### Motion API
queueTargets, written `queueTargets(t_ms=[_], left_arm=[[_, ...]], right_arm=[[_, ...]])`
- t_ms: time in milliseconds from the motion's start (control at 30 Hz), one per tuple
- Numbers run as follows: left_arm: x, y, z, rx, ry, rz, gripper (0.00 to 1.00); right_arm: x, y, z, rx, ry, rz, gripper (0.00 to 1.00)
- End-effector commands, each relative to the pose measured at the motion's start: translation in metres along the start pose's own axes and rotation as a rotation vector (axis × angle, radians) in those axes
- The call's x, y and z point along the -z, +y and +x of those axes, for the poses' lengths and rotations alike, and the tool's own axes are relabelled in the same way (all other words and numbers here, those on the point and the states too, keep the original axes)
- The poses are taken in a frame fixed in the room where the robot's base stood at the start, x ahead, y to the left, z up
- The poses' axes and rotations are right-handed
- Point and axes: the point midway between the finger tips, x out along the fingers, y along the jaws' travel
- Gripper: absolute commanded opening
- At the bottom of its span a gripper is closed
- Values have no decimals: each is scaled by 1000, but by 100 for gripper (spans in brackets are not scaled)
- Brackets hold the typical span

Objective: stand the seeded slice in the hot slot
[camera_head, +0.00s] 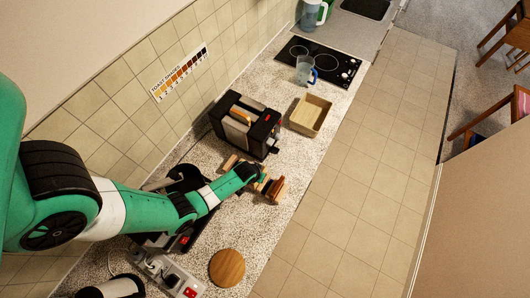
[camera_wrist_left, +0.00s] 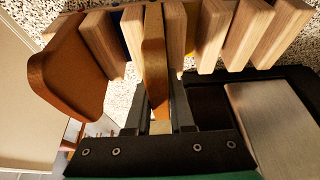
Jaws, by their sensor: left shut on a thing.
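My left gripper (camera_head: 262,178) is down at a wooden slotted rack (camera_head: 230,162) on the counter. In the left wrist view its fingers (camera_wrist_left: 158,112) are shut on a thin golden-brown bread slice (camera_wrist_left: 154,55), seen edge-on between the rack's wooden dividers (camera_wrist_left: 207,35). Seeds cannot be made out on it. A darker brown slice (camera_wrist_left: 70,70) stands at the rack's left end in that view. A black toaster (camera_head: 262,134) with a red light stands beyond the rack, with a bread slice (camera_head: 240,115) showing in its top. Which slot is hot cannot be told. My right gripper is out of view.
A second black appliance (camera_head: 186,239) with a red light is partly hidden under my left arm. A basket (camera_head: 310,115), a blue-handled jug (camera_head: 304,70) and a hob (camera_head: 322,57) lie farther along. A round wooden board (camera_head: 227,267) and a power strip (camera_head: 172,278) are nearer.

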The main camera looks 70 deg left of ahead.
Motion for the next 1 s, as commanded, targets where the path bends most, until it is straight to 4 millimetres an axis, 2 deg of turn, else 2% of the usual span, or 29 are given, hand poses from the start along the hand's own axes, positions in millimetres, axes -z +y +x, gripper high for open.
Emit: queueTargets(t_ms=[367, 400, 533, 567, 867, 1000], left_arm=[[-1, 0, 4, 0, 1, 0, 0], [-1, 0, 3, -1, 1, 0, 25], [0, 0, 3, -1, 1, 0, 48], [0, 0, 3, 0, 1, 0, 51], [0, 0, 2, -1, 1, 1, 51], [4, 1, -12, -1, 1, 2, 51]], right_arm=[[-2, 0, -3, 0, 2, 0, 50], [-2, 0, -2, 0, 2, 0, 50], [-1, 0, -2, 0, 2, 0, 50], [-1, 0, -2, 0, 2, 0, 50], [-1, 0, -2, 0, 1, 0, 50], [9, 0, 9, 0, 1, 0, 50]])
